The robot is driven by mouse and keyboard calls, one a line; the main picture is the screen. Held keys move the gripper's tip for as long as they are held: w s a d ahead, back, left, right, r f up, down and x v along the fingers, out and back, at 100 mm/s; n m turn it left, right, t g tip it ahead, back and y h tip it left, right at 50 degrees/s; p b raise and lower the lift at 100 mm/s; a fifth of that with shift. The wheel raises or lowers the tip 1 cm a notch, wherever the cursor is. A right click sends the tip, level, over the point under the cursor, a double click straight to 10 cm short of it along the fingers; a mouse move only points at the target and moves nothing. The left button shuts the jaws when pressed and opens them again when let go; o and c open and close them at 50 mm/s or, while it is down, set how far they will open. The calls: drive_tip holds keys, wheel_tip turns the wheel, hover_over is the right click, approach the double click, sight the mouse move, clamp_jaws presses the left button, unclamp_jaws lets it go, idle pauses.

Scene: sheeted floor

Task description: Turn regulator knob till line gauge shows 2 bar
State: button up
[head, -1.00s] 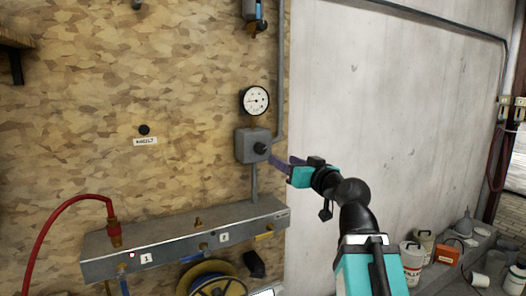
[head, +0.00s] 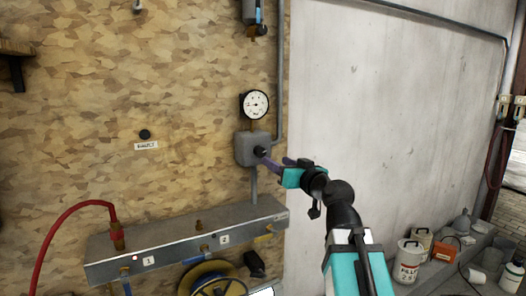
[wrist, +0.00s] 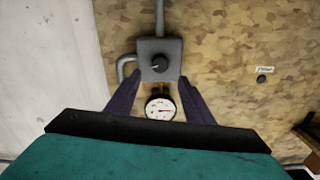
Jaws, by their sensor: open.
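The regulator is a grey box (head: 252,149) on the chipboard wall with a black knob (head: 260,151) on its front. The white round gauge (head: 256,104) sits just above it; its reading is too small to tell. My gripper (head: 274,160) has purple fingers and is open, close in front of the knob and slightly right of it. In the wrist view, where the scene appears upside down, the fingertips (wrist: 160,77) stand apart on either side below the knob (wrist: 159,63). I see nothing between them except the gauge (wrist: 160,108) behind.
A grey manifold (head: 190,238) with a red hose (head: 72,209) runs along the wall below. A conduit (head: 281,80) passes right of the box. A small labelled black button (head: 144,134) is to the left. Cans (head: 409,258) stand at lower right.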

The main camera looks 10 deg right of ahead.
sight(262, 153)
drive_tip(key=shift+p+x, duration=0.75)
drive_tip(key=shift+x, duration=4.3)
drive_tip(key=shift+f, duration=0.1)
drive_tip(key=c, duration=1)
